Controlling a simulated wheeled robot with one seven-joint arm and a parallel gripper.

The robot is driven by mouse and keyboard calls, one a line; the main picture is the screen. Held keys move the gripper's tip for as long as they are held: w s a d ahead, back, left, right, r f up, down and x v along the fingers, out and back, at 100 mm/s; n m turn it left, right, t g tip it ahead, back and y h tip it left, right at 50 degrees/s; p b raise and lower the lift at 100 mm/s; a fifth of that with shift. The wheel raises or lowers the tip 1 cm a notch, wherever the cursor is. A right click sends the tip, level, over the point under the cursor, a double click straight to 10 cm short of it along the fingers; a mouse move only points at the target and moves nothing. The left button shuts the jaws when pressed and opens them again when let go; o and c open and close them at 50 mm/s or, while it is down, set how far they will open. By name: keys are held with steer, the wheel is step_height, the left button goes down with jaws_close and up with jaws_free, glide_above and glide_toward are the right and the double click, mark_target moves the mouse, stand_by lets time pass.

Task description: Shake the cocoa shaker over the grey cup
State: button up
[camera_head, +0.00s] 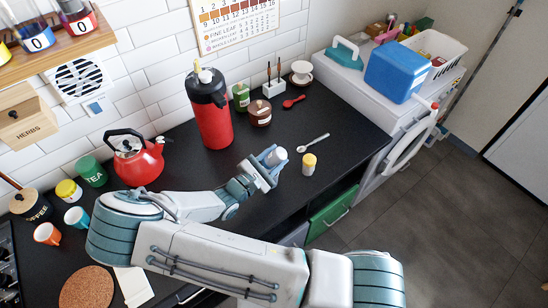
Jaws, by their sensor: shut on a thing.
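My gripper (268,165) is at the end of my arm over the black counter. It is shut on a small pale thing with a whitish round top (277,155), which looks like the cocoa shaker; its label cannot be read and the fingers hide most of its body. A small pale shaker with a yellow top (309,164) stands upright on the counter just right of my gripper, apart from it. I cannot make out a grey cup; my arm covers much of the counter's front.
A red pump flask (214,122) stands behind my gripper and a red kettle (140,162) to its left. A teal cup (76,218) and an orange cup (47,234) stand at left. A spoon (313,143) lies behind the yellow-topped shaker. The counter (352,130) is clear at right.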

mark_target(275, 151)
steer(key=shift+r, duration=0.1)
steer(key=shift+r+p, duration=1.25)
steer(key=shift+r, duration=0.45)
step_height(275, 151, down, 4)
steer(key=shift+r, duration=0.1)
steer(key=shift+w, duration=0.1)
steer(key=shift+r, duration=0.15)
steer(key=shift+r, duration=2)
